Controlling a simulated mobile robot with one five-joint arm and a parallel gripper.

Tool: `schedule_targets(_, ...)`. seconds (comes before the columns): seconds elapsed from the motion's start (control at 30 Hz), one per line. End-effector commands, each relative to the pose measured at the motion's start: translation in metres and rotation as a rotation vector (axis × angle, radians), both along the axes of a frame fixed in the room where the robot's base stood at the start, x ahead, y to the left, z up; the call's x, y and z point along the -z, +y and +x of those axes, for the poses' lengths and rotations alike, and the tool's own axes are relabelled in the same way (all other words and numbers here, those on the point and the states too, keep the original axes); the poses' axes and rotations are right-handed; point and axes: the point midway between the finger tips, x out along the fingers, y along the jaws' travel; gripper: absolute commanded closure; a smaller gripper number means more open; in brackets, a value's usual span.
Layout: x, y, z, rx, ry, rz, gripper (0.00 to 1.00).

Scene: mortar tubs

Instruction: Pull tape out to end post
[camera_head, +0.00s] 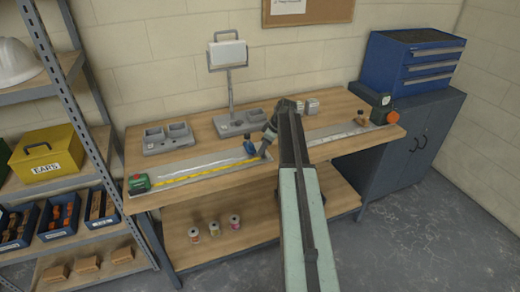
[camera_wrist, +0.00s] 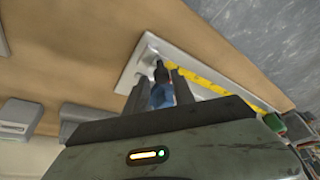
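A green tape case (camera_head: 139,183) sits at the left end of a pale, flat tray (camera_head: 190,165) on the bench. Yellow tape (camera_head: 207,169) runs out from it to the right along the tray's front side. My gripper (camera_head: 264,152) is low at the tray's right end, where the tape reaches it. A blue piece (camera_head: 249,146) stands there beside the gripper. In the wrist view, a blue piece with a black top (camera_wrist: 160,90) shows between my fingers, with the yellow tape (camera_wrist: 210,83) running away right. I cannot tell whether the fingers grip it. No separate end post is clearly visible.
Grey bins (camera_head: 167,138) and a stand with a white panel (camera_head: 227,54) are behind the tray. A second strip (camera_head: 335,131) with a black-and-orange device (camera_head: 380,108) lies at right. My arm hides the bench between. Shelving (camera_head: 95,85) stands left.

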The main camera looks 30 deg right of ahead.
Motion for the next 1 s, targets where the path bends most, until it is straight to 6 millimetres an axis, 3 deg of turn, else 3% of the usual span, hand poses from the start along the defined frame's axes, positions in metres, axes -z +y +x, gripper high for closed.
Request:
schedule_targets(0.43, -0.070, -0.014, -0.017, 0.000, -0.001, 0.000, 0.70)
schedule_targets(1.0, -0.070, -0.014, -0.018, -0.003, -0.001, 0.000, 0.70)
